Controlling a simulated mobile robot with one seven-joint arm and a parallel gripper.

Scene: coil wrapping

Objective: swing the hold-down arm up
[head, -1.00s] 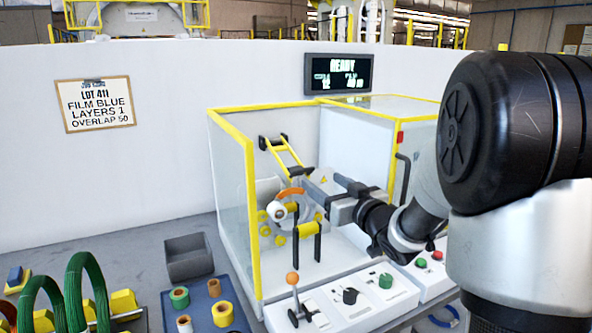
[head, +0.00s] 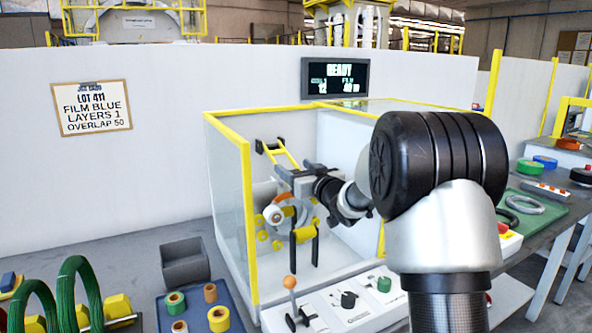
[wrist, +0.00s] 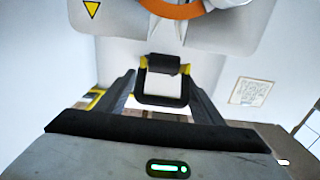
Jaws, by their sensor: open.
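The hold-down arm (head: 281,151) is a yellow two-bar frame with black ends inside the open-fronted machine in the head view. It slants from a black mount at upper left down towards my gripper. My gripper (head: 286,175) is at its lower end and partly hides it. In the wrist view, a black bar and loop with yellow edges (wrist: 163,99), apparently the arm's end, shows between the fingers of my gripper (wrist: 163,85). The fingers are apart, one on each side. I cannot tell whether either touches it.
A film roll (head: 272,214) and a ring with yellow rollers sit below my gripper. Glass with a yellow frame (head: 247,200) bounds the machine's left. A control panel with an orange-knobbed lever (head: 290,283) lies in front. A grey bin (head: 185,262) stands outside.

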